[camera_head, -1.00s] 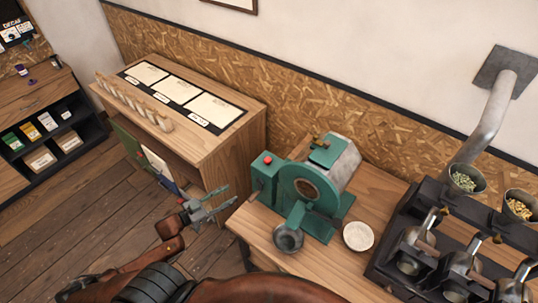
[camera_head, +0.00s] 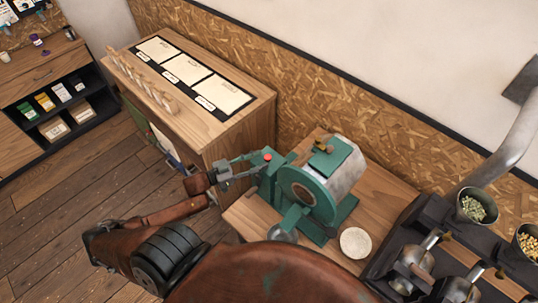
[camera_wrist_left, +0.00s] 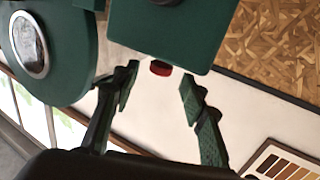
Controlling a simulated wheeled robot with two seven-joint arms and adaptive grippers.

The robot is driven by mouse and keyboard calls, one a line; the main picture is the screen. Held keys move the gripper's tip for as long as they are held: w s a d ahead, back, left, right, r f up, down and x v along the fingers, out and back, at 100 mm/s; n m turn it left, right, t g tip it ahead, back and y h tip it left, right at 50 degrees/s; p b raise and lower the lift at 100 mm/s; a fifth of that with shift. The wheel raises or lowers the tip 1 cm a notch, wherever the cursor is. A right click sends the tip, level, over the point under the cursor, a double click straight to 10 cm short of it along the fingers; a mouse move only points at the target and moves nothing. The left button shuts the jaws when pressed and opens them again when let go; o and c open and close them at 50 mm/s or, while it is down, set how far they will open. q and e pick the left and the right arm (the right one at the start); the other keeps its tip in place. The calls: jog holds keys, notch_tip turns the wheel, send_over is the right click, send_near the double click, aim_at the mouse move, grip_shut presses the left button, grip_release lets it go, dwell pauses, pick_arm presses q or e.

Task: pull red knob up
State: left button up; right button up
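The red knob (camera_head: 267,156) sits on top of the green box at the left of the green roasting machine (camera_head: 318,190). My left gripper (camera_head: 255,164) is beside this box, with its fingers reaching toward the knob from the left. In the left wrist view the red knob (camera_wrist_left: 160,68) shows between the two spread fingertips (camera_wrist_left: 159,78), close to the edge of the green box. The fingers are open, and I see no grip on the knob. Whether a finger touches it I cannot tell. My right gripper is not in view.
A wooden cabinet (camera_head: 238,125) with cards on top stands left of the machine. A pale round dish (camera_head: 355,243) lies on the wooden table at the machine's right. A dark rack with metal cups (camera_head: 477,207) is at the far right.

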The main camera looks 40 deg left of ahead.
aim_at(264, 158)
pick_arm(q)
jog(key=x, duration=0.3)
jog(key=shift+a+r+p, duration=0.1)
jog(key=shift+p, duration=0.2)
jog(key=shift+w+d, duration=0.4)
jog(key=shift+w, duration=0.2)
jog(key=c, duration=0.7)
grip_shut()
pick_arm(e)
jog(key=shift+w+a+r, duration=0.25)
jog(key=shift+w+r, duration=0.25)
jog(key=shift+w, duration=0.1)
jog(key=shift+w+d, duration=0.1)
